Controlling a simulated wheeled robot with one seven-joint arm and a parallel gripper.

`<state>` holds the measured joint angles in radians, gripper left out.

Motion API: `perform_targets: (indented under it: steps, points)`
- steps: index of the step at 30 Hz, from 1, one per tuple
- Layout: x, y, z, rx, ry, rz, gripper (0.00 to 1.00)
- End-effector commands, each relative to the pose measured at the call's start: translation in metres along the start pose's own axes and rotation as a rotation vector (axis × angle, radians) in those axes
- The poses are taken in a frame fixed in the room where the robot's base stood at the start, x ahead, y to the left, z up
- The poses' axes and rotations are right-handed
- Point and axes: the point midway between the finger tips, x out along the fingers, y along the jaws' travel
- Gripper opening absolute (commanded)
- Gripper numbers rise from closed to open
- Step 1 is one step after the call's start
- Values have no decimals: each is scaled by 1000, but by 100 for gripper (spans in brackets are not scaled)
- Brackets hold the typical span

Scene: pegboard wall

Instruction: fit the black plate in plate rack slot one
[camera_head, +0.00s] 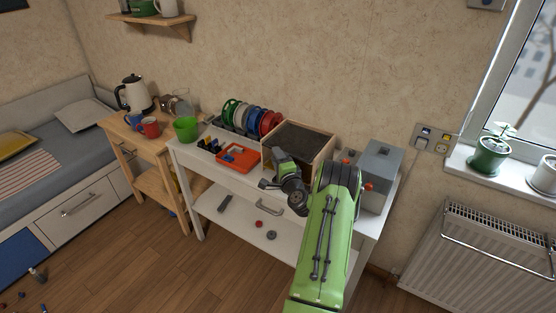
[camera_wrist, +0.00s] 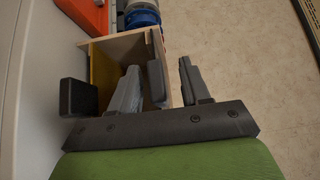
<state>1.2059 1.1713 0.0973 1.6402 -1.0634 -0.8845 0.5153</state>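I cannot pick out the black plate in either view. The plate rack (camera_head: 221,121) stands at the back left of the white table, with several coloured plates (camera_head: 252,118) upright in it: green, white, blue and red. Slot one cannot be told apart at this size. My gripper (camera_head: 270,183) is over the table's front, before the wooden box and right of the red tray. In the wrist view my gripper (camera_wrist: 160,82) has its fingers apart, with the box behind them. A dark grey panel shows between the fingers; I see nothing clearly gripped.
A red-orange tray (camera_head: 238,157) and a green cup (camera_head: 186,129) stand left of the wooden box (camera_head: 324,157). A grey machine (camera_head: 379,176) is at the right end of the table. A wooden side table (camera_head: 121,127) with kettle and mugs adjoins on the left.

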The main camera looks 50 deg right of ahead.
Motion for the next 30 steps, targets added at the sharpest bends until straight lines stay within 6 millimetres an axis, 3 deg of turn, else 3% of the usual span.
perform_targets:
  steps: [11,30]
  points:
    - [-7,3,0,2,-1,5,51]
    - [-146,4,-2,6,4,2,51]
